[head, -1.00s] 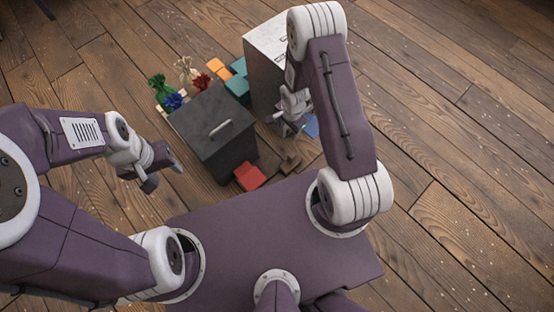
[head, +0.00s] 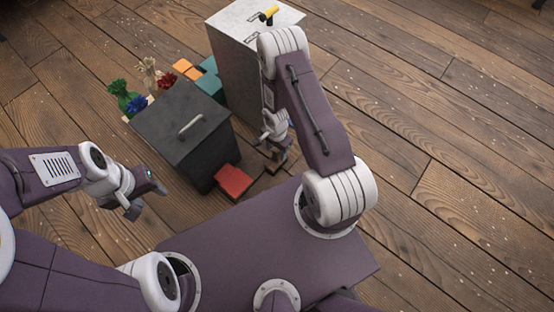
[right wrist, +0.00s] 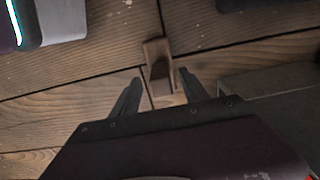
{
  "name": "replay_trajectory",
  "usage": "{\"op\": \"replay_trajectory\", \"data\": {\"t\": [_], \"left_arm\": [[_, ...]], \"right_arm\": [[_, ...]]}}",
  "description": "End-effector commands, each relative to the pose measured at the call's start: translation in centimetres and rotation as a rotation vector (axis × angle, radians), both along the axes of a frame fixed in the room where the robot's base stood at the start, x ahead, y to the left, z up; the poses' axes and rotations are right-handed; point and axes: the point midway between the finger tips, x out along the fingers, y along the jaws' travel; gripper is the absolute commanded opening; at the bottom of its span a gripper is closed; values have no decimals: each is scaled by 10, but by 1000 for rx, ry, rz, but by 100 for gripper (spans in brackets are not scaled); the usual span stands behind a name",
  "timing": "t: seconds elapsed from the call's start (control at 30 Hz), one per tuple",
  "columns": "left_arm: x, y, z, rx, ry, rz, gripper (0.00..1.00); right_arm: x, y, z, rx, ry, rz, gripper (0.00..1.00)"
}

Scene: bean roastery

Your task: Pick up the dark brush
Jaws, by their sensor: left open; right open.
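A small dark brown upright piece, which may be the dark brush (right wrist: 158,65), stands on the wooden floor in the right wrist view. My right gripper (right wrist: 160,78) is open, with one finger on each side of its lower part; I cannot tell whether they touch it. In the head view my right gripper (head: 277,148) points down at the floor between the grey cabinet and the dark bin, and largely hides the brown piece. My left gripper (head: 148,198) is open and empty, left of the bin.
The dark lidded bin (head: 160,130) stands at centre left, with a red block (head: 233,181) at its foot. The grey cabinet (head: 232,75) bears a yellow-handled item (head: 269,14). The floor to the right is clear.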

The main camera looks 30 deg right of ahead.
Motion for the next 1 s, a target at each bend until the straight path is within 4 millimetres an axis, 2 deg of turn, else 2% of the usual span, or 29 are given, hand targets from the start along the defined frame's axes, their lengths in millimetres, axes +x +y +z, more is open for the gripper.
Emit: {"op": "replay_trajectory", "data": {"t": [0.03,0.1,0.13,0.43,0.47,0.63,1.0], "left_arm": [[0,0,-2,0,0,0,49],[0,0,-20,0,0,0,49],[0,0,-23,0,0,0,49],[0,0,-23,0,0,0,49],[0,0,-23,0,0,0,49],[0,0,-23,0,0,0,49],[0,0,-20,0,0,0,49]], "right_arm": [[1,-3,-12,0,3,0,53],[2,-3,-29,0,0,1,53],[2,-3,-32,0,0,1,53],[2,-3,-32,0,0,0,53],[2,-3,-32,0,0,0,47],[2,-3,-32,0,0,0,0],[2,-3,-28,0,0,0,0]]}}
